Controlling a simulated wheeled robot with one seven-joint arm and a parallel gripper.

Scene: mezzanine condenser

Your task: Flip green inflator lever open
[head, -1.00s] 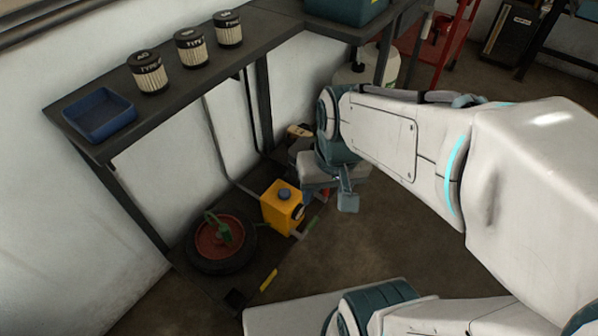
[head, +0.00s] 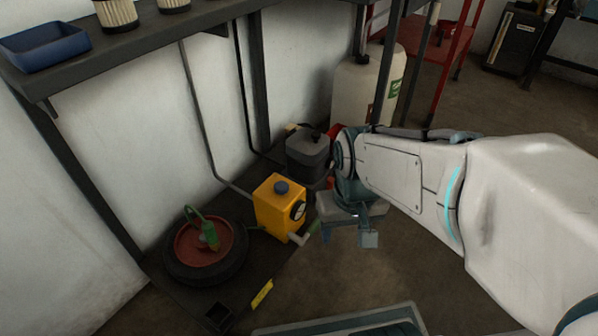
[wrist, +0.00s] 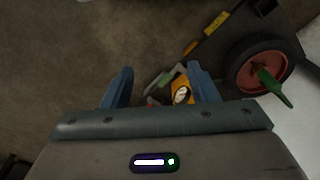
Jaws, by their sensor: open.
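A yellow box (head: 277,208) with a dark cap and round gauge stands on the low dark platform. A grey bar (head: 298,238) with a green grip (head: 313,228) sticks out at its front right. A green fitting with a curved handle (head: 209,232) stands on the red hub of a black wheel (head: 178,262), left of the box. I cannot tell which green part is the inflator lever. My gripper (head: 349,236) is open, right of the box and apart from it. In the wrist view, the green grip (wrist: 167,77) and gauge (wrist: 182,95) appear between the fingers; the box is partly hidden.
A dark grey can (head: 308,150) stands behind the box, near a white drum (head: 365,88). A shelf (head: 130,45) with a blue tray (head: 45,45) overhangs the platform. A yellow-marked strip (head: 262,294) lies at the platform's front edge. The floor to the right is open.

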